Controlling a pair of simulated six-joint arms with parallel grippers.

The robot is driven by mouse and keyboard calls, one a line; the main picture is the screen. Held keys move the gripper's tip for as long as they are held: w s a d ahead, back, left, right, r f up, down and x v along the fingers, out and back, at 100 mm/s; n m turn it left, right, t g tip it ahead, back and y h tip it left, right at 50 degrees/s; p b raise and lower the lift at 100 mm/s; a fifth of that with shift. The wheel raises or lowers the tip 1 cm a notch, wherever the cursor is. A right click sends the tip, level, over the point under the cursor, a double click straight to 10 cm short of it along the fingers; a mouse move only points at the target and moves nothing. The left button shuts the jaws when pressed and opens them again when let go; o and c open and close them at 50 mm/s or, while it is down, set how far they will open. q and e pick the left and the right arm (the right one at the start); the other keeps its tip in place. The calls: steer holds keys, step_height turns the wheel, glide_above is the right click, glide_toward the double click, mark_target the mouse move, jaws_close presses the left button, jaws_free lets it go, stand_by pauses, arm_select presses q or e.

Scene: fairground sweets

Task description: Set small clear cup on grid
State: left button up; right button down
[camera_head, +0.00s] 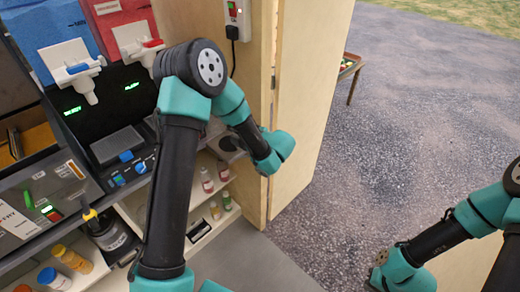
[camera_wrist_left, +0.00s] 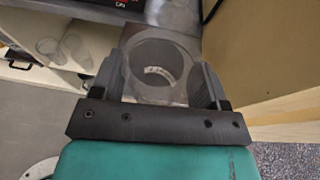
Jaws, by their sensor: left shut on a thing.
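The small clear cup (camera_wrist_left: 133,66) is between the two fingers of my left gripper (camera_wrist_left: 160,78) in the left wrist view. The fingers press on it from both sides, and I look into its round opening. In the head view my left arm reaches over to the cabinet's side panel, and its jaws are mostly hidden. A flat grey plate (camera_head: 117,145) lies below the dispensers; I cannot tell if it is the grid. My right gripper (camera_head: 381,258) is at the lower right, apart from everything, and its jaws do not show clearly.
Two more clear cups (camera_wrist_left: 50,50) stand on a shelf in the left wrist view. Red and blue dispensers with white taps (camera_head: 76,70) hang above the counter. Small bottles (camera_head: 207,180) stand on a low shelf. A wooden panel (camera_head: 305,110) borders the cabinet. Open gravel lies right.

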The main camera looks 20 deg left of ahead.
arm_select(q)
steer(key=s+a+r+n+g, duration=0.3)
steer(key=s+a+r+g, duration=0.1)
steer(key=a, duration=0.4)
steer(key=s+a+r+n+g, duration=0.3)
steer(key=s+a+r+g, duration=0.1)
steer(key=a+r, duration=0.3)
steer(key=shift+s+a+n, duration=0.3)
steer(key=shift+a, duration=0.9)
steer(key=shift+a, duration=0.15)
steer(key=shift+w+a+f, duration=0.25)
steer(key=shift+w+a, duration=0.6)
steer(key=shift+a, duration=1.25)
steer(key=shift+w+a+f, duration=0.2)
steer(key=shift+w+a, duration=0.65)
steer(key=shift+a, duration=1.3)
steer(key=shift+w+a+f, duration=0.25)
steer(key=shift+w+a, duration=0.6)
steer(key=shift+a, duration=1.25)
steer(key=shift+f, duration=0.3)
steer(key=o, duration=1)
steer(key=shift+c, duration=0.2)
